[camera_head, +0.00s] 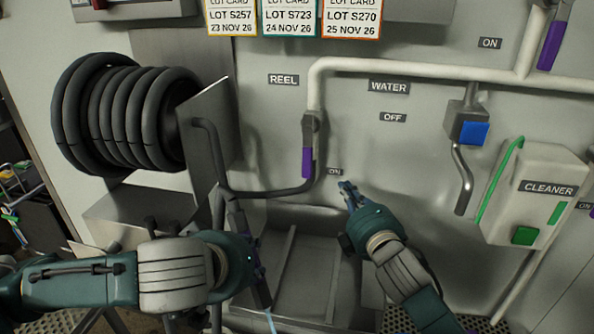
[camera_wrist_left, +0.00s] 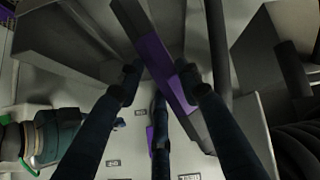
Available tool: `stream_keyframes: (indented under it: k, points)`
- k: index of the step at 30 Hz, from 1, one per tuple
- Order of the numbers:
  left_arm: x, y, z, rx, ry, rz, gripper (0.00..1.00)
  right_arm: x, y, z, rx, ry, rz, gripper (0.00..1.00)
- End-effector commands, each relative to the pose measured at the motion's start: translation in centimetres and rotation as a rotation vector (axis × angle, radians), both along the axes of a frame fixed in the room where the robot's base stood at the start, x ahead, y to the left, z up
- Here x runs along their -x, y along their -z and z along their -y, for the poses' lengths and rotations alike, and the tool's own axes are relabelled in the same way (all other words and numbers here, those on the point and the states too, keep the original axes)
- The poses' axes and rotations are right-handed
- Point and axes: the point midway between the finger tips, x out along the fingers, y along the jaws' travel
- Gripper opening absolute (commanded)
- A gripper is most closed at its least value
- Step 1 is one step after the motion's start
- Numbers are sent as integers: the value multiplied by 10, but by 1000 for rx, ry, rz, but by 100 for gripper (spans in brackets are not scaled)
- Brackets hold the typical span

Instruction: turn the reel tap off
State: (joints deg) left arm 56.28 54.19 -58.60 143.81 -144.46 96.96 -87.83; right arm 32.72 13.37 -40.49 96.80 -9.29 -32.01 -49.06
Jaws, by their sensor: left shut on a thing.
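The reel tap (camera_head: 308,148) sits on the white pipe below the REEL label. Its purple handle hangs straight down, its lower end beside the ON label (camera_head: 335,171). The handle also shows in the left wrist view (camera_wrist_left: 150,138). My left gripper (camera_head: 258,268) is low and left of the tap, apart from it. In the left wrist view its fingers (camera_wrist_left: 161,84) are shut on a dark bar with a purple section (camera_wrist_left: 152,50). My right gripper (camera_head: 346,188) is just right of and below the handle, near the ON label. Its fingertips are too small to judge.
A black hose reel (camera_head: 125,115) with a metal side plate (camera_head: 212,120) is at left. A dark hose (camera_head: 262,192) loops below the tap. A metal basin (camera_head: 300,250) lies below. A blue water valve (camera_head: 470,130) and a CLEANER box (camera_head: 530,195) are at right.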

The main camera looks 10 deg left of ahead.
Motion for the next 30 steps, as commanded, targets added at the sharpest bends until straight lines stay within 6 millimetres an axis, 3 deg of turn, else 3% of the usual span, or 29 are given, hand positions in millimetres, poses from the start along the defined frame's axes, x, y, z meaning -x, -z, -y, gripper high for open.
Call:
stream_keyframes:
  k: [3, 6, 13, 19, 30]
  points:
    - [0, -1, 0, 0, 0, 1, 0, 37, -25, -41, 3, -100, 26, 0]
    - [0, -1, 0, 0, 0, 1, 0, 63, -38, -65, 9, -164, 42, 0]
    - [0, -1, 0, 0, 0, 1, 0, 96, -53, -93, 17, -245, 60, 0]
    - [0, -1, 0, 0, 0, 1, 0, 87, -55, -106, 18, -253, 63, 0]
    - [0, -1, 0, 0, 0, 1, 0, 31, -55, -151, 17, -253, 61, 0]
